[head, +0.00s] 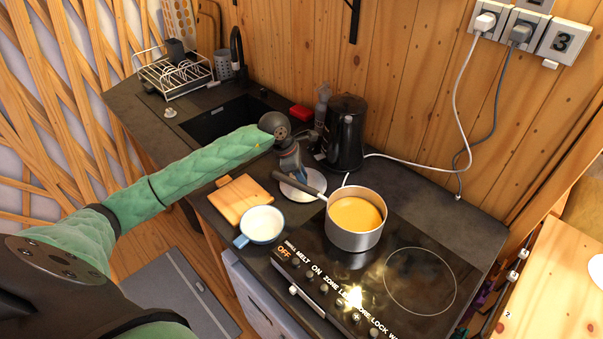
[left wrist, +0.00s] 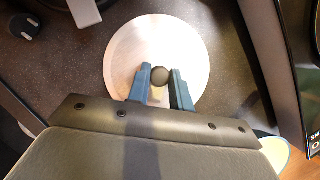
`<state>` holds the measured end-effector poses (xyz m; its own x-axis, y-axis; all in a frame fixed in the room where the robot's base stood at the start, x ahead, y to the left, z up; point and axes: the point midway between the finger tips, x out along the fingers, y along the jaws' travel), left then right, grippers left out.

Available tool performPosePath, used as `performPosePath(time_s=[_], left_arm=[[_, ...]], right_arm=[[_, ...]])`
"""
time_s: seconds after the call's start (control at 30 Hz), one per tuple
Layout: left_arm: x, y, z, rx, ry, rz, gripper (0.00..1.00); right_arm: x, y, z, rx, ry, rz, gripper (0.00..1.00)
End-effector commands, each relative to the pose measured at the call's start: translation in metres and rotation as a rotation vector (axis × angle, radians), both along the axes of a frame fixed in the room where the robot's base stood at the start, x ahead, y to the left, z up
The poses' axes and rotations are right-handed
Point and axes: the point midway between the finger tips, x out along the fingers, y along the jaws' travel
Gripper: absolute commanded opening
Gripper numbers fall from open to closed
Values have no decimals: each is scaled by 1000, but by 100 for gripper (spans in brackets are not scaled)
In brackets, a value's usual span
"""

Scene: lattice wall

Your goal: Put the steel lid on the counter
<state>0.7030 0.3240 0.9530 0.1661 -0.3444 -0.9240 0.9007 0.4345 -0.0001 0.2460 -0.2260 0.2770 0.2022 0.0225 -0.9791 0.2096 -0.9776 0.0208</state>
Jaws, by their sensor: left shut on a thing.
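The steel lid (head: 290,188) is a pale round disc at the counter (head: 222,225), behind the pot's handle and beside the cutting board. In the left wrist view the lid (left wrist: 125,50) shows nearly whole, with a dark round knob (left wrist: 160,76). My left gripper (head: 294,174) reaches down over the lid from above. Its blue fingers (left wrist: 158,88) are shut on the knob from both sides. The lid looks level and at or very near the counter top; I cannot tell whether it touches. My right gripper is not in view.
A steel pot (head: 354,240) of orange liquid stands on the black hob (head: 420,285), its handle close to the lid. A black kettle (head: 345,135) stands behind. The sink (head: 225,118) lies further left.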

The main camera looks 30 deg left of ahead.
Motion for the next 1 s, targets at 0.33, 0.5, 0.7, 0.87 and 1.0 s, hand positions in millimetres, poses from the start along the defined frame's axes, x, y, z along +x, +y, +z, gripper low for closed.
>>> performPosePath(time_s=[0.33, 0.5, 0.7, 0.87, 1.0], left_arm=[[0, 0, -2, 0, -1, 0, 0], [0, 0, -1, 0, 0, 0, 43], [0, 0, -1, 0, 0, 0, 43], [0, 0, 0, 0, 0, 0, 43], [0, 2, 3, 1, -2, 1, 43]], right_arm=[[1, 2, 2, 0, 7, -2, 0], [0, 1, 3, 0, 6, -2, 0], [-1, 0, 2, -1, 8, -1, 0], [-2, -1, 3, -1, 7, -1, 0], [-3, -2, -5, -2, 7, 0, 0]])
